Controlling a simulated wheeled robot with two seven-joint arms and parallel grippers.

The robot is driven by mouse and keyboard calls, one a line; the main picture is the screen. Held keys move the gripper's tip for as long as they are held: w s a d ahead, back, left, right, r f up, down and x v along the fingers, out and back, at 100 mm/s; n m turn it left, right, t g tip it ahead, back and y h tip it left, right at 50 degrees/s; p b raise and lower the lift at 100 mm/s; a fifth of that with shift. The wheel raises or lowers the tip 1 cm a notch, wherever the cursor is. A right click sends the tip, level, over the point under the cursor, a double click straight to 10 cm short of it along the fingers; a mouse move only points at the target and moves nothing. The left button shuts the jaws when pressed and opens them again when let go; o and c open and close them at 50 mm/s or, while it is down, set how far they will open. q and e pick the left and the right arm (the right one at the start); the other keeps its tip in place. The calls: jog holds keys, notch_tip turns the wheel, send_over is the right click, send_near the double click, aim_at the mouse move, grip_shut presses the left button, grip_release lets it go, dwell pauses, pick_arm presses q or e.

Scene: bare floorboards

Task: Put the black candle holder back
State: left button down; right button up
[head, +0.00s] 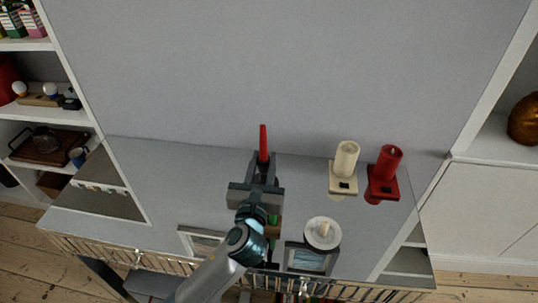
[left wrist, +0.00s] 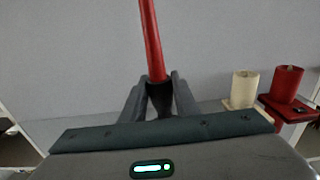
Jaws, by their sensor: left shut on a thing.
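A slim red taper candle (head: 263,140) stands up from between the fingers of my left gripper (head: 262,170). In the left wrist view the candle (left wrist: 152,40) rises from a black candle holder (left wrist: 160,95). The left gripper's fingers (left wrist: 159,98) are shut on this holder from both sides. The holder's base is hidden behind the gripper, so I cannot tell whether it touches the grey top (head: 180,175). My right gripper is not in view.
To the right stand a cream candle (head: 346,160) and a red candle (head: 386,162) on square holders. Nearer are a white candle on a round dish (head: 322,233) and picture frames (head: 312,258), (head: 200,242). The top left of my gripper is clear; a wall stands behind.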

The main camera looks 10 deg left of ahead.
pick_arm(q)
jog(key=shift+s+a, duration=0.35)
jog(key=s+a+r, duration=0.2)
jog(key=s+a, duration=1)
jog(key=s, duration=0.4)
jog(key=shift+s+y, duration=0.15)
jog(key=shift+y, duration=0.15)
jog(key=shift+d, duration=0.1)
